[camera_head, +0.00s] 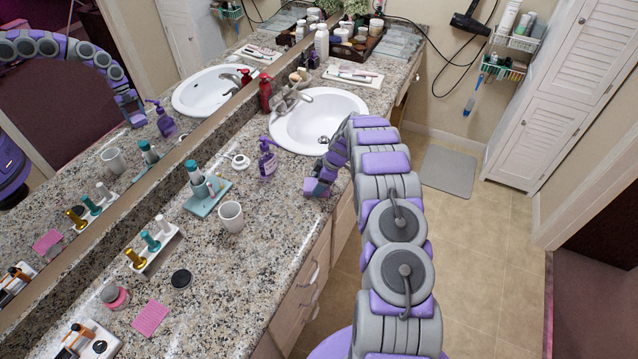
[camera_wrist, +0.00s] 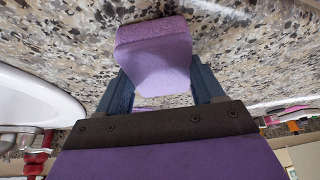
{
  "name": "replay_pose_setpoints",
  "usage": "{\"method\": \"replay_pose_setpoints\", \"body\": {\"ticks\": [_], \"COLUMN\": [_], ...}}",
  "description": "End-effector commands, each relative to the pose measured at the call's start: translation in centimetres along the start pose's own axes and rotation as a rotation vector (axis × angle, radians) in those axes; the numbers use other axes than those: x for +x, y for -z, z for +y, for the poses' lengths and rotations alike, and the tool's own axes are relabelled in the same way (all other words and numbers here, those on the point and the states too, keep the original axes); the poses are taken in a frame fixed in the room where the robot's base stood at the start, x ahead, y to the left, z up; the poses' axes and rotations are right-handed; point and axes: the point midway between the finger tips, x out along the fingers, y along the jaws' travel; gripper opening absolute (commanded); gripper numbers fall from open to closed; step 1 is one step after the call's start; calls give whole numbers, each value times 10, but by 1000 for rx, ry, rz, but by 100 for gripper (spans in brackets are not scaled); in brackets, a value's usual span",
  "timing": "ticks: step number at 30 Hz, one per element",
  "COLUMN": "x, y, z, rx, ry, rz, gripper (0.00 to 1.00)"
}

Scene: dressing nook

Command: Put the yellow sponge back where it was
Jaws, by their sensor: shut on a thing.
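No yellow sponge shows in either view. My gripper (camera_wrist: 160,72) is shut on a purple sponge-like block (camera_wrist: 153,50), with one blue finger on each side of it. In the head view my gripper (camera_head: 322,178) points down at the counter's front edge, just left of the sink, and the purple block (camera_head: 315,188) shows at its end. I cannot tell whether the block touches the counter. A flat pink ribbed pad (camera_head: 150,318) lies on the near part of the speckled counter (camera_head: 235,275).
The white sink (camera_head: 293,128) is just beyond my gripper. A purple pump bottle (camera_head: 267,160), a white cup (camera_head: 230,217), a teal tray (camera_head: 208,203) and a white bottle holder (camera_head: 155,253) stand to the left. Counter between cup and front edge is bare. A mirror lines the back.

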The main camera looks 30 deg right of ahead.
Motion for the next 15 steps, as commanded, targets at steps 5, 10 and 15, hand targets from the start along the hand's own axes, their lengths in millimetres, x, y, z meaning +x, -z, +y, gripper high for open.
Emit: {"method": "replay_pose_setpoints", "body": {"ticks": [5,10,15], "x": [1,0,0], "y": [-2,-3,-3], "z": [1,2,2], "rx": [0,1,1], "ry": [0,0,1], "rz": [2,3,3], "gripper": [71,87,93]}}
